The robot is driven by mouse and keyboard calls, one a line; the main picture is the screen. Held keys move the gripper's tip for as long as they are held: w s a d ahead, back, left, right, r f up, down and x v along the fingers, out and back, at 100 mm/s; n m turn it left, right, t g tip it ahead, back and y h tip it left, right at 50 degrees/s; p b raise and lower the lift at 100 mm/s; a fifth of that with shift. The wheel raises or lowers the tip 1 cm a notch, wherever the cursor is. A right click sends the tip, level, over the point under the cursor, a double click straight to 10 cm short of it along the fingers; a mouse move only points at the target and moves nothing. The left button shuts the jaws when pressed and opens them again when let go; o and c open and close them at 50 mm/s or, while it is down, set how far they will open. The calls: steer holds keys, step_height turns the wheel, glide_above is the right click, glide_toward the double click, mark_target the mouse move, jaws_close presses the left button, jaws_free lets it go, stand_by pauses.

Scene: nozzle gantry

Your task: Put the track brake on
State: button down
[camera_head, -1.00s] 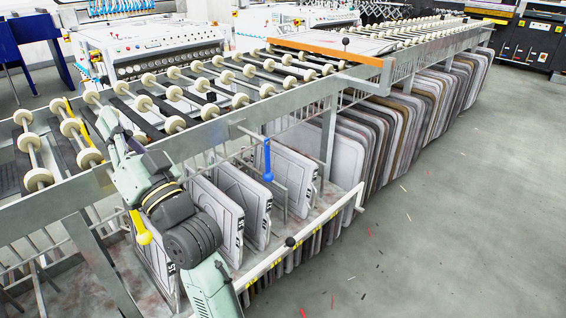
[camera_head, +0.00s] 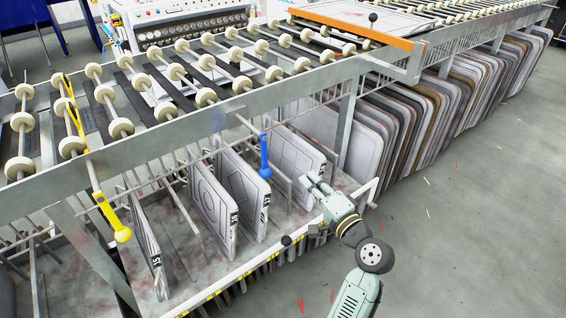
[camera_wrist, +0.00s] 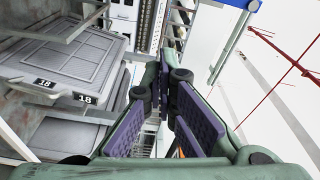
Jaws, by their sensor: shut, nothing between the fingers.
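A yellow-handled lever (camera_head: 121,232) hangs down at the left front of the roller track (camera_head: 150,140). A blue-handled lever (camera_head: 264,158) hangs from the track's front rail, nearer the middle. I cannot tell from the frames which lever is the track brake. My gripper (camera_head: 307,184) is to the right of the blue handle and a little lower, apart from it, beside the front of the lower rack. In the wrist view my gripper's purple-padded fingers (camera_wrist: 164,80) are shut with nothing between them. A blue piece (camera_wrist: 243,4) shows at that view's top edge, only partly in frame.
Upright panels (camera_head: 243,190) stand in the lower rack, with numbered labels, close to my gripper. A black-knobbed rod (camera_head: 286,240) sticks out at the rack's front. The floor (camera_head: 470,220) at right is open.

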stand_by(0.3)
steer(key=w+a+p, duration=0.3)
steer(key=w+a, duration=0.3)
steer(key=a, duration=0.1)
steer(key=shift+f+p, duration=0.25)
steer(key=shift+p, duration=0.1)
steer(key=shift+a, duration=0.2)
stand_by(0.4)
